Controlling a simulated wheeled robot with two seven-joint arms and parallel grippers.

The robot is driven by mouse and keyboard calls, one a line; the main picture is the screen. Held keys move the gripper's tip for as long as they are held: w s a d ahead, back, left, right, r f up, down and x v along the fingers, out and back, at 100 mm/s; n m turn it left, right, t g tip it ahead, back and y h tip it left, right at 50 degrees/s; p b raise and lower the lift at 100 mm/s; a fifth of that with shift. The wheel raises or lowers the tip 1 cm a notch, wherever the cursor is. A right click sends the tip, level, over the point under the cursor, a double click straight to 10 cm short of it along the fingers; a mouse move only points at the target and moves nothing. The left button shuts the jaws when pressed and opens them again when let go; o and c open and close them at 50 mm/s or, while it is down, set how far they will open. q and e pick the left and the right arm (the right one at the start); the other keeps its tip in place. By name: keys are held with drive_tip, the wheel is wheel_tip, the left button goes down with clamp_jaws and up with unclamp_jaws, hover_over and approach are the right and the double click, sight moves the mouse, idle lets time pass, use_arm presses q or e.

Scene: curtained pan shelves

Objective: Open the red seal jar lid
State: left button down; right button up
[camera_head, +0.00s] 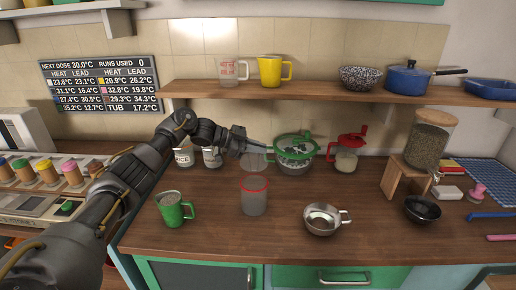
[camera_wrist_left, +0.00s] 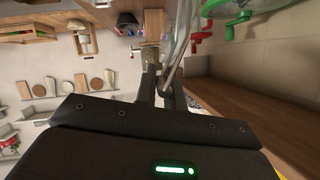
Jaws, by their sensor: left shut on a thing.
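The red seal jar (camera_head: 254,198) stands upright on the wooden counter, clear-walled with a red ring at its mouth. A clear round piece, which looks like its lid (camera_head: 253,160), stands raised above and behind the ring. My left gripper (camera_head: 245,143) reaches in from the left and is shut on the upper edge of this clear lid. In the left wrist view, the fingers (camera_wrist_left: 157,88) are close together beside a clear curved edge (camera_wrist_left: 181,45). The exact contact is hard to see. My right gripper is not in view.
A green-lidded glass bowl (camera_head: 295,161) is close right of my gripper, with a red-lidded jug (camera_head: 346,160) beyond. A green mug (camera_head: 173,209) and a steel cup (camera_head: 322,219) flank the jar. A wooden shelf (camera_head: 330,94) runs above. The front counter is mostly clear.

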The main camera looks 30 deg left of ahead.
use_arm(q)
drive_tip(key=c, duration=1.5)
unclamp_jaws()
drive_tip(key=shift+w, duration=0.1)
drive_tip(key=shift+b+v, duration=1.95)
drive_tip(key=shift+v, duration=3.4)
